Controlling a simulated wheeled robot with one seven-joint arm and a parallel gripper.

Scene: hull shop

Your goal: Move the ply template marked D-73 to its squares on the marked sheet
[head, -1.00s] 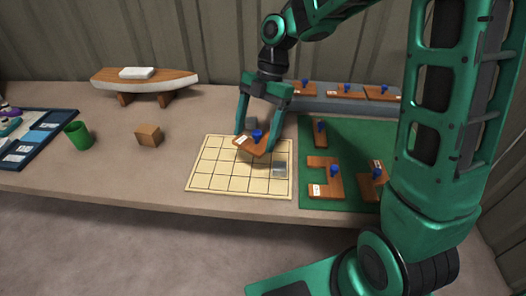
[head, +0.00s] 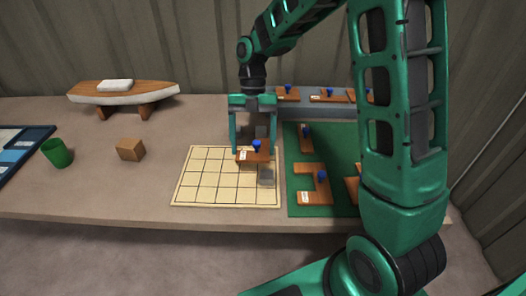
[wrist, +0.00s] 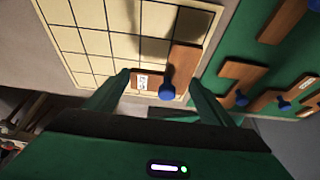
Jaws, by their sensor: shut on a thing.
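My gripper (head: 253,149) is shut on a brown ply template (head: 262,158) with a blue knob and a white label. The label is too small to read. It hangs over the right back part of the marked sheet (head: 195,190), a cream board with a square grid. In the wrist view the template (wrist: 183,62) looks L-shaped, between the fingertips (wrist: 158,77), its edges roughly in line with the grid. I cannot tell whether it touches the sheet. A grey patch (head: 267,176) shows on the sheet just in front of it.
A green mat (head: 335,210) to the right holds several other knobbed templates, one (head: 313,190) C-shaped. More lie on a grey ledge (head: 310,106) behind. A wooden block (head: 130,149), green cup (head: 57,153) and model boat (head: 124,94) stand left.

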